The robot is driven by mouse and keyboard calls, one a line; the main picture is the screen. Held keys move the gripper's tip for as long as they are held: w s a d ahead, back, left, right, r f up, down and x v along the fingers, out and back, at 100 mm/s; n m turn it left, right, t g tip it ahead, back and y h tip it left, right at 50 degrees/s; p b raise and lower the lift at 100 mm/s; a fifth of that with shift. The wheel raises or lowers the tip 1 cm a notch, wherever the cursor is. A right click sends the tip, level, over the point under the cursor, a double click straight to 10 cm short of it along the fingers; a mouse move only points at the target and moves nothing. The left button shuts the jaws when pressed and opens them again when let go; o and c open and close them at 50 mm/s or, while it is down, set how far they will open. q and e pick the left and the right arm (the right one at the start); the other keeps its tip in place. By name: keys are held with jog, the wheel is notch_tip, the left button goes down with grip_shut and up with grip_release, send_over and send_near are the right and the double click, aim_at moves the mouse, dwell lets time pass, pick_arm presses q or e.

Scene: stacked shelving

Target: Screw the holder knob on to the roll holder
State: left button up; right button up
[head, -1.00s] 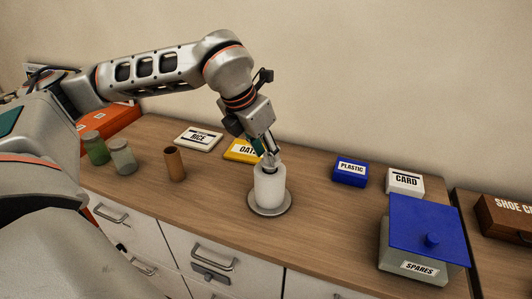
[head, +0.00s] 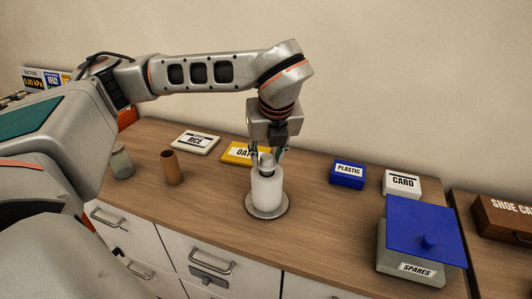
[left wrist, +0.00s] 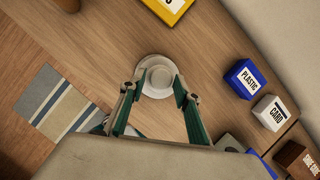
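The roll holder stands upright on the counter, with a round grey base (head: 281,207) and a white roll (head: 267,190) around its post. A small grey piece, which looks like the holder knob (head: 266,161), sits at the top of the roll. My left gripper (head: 267,155) points down over it, its fingers on either side. In the left wrist view the gripper (left wrist: 159,76) is open, with the fingers spread around the pale round top and no clear contact. The thread is hidden. My right gripper is not in view.
A brown cylinder (head: 172,168) and a jar (head: 122,161) stand to the left. RICE (head: 196,141) and OATS (head: 240,152) boxes lie behind. PLASTIC (head: 347,173), CARD (head: 401,183) and a blue-lidded SPARES box (head: 415,260) are to the right. The counter between is clear.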

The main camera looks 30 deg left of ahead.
pick_arm(q)
jog(key=n+g, duration=0.1)
jog(key=n, duration=0.2)
jog(key=shift+w+y, duration=0.15)
jog(key=shift+y, duration=0.15)
jog(key=shift+r+n+g+p, duration=0.1)
jog(key=shift+n+g+p, duration=0.25)
jog(key=shift+n, duration=0.85)
jog(key=n, duration=0.1)
jog(key=n+g, duration=0.1)
jog(key=n, duration=0.1)
jog(key=shift+w+d+n+g, duration=0.1)
jog(key=shift+w+n+g, duration=0.05)
jog(key=shift+n+g, duration=0.15)
jog(key=shift+y, duration=0.3)
jog(key=c, duration=0.7)
jog(key=shift+c, duration=0.2)
jog(key=shift+s+m+t+p, duration=0.25)
jog(key=shift+m+t+p, duration=0.25)
jog(key=shift+m, duration=0.7)
jog(key=m, duration=0.2)
jog(key=m+t, duration=0.1)
jog(key=shift+s+f, duration=0.15)
jog(key=shift+f, duration=0.1)
jog(key=shift+c, duration=0.2)
jog(key=shift+m, duration=0.3)
